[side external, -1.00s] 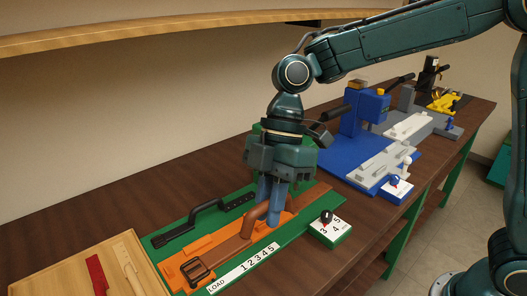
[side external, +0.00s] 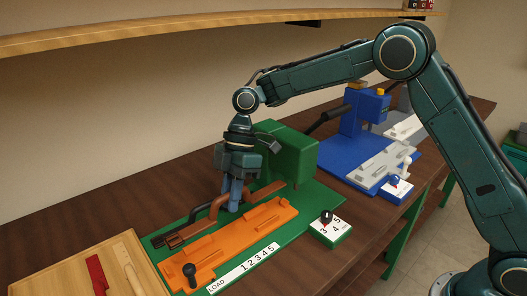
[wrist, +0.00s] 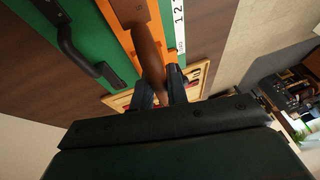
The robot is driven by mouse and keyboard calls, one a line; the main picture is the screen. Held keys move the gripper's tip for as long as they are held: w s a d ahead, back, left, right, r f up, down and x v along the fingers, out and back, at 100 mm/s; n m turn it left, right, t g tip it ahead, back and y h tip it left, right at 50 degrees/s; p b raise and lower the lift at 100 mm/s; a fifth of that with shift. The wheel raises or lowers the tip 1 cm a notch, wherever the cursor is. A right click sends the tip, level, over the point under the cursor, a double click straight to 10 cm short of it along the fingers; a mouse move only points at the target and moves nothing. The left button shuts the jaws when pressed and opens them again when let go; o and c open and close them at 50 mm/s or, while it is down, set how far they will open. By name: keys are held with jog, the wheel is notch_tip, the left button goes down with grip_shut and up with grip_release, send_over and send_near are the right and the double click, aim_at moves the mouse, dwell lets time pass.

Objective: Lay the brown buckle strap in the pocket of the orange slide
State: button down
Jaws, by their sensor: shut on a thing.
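My gripper (side external: 233,208) is shut on the brown buckle strap (side external: 208,215). In the wrist view the strap (wrist: 150,55) is between my fingers (wrist: 161,92) and overlaps the orange slide (wrist: 122,45), hiding the pocket there.
The slide lies on a green base (side external: 207,275) with a number strip (side external: 243,268). A black handle (wrist: 72,42) stands beside the slide. A green block (side external: 292,155) stands behind. A wooden tray (side external: 128,250) with red and pale pieces is at lower left; a blue fixture (side external: 355,130) stands right.

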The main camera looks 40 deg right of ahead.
aim_at(230, 243)
jog(key=shift+w+f, duration=0.15)
jog(key=shift+f, duration=2)
jog(key=shift+f, duration=0.1)
jog(key=shift+f, duration=1.9)
jog(key=shift+f, duration=0.15)
jog(key=c, duration=1.4)
grip_release()
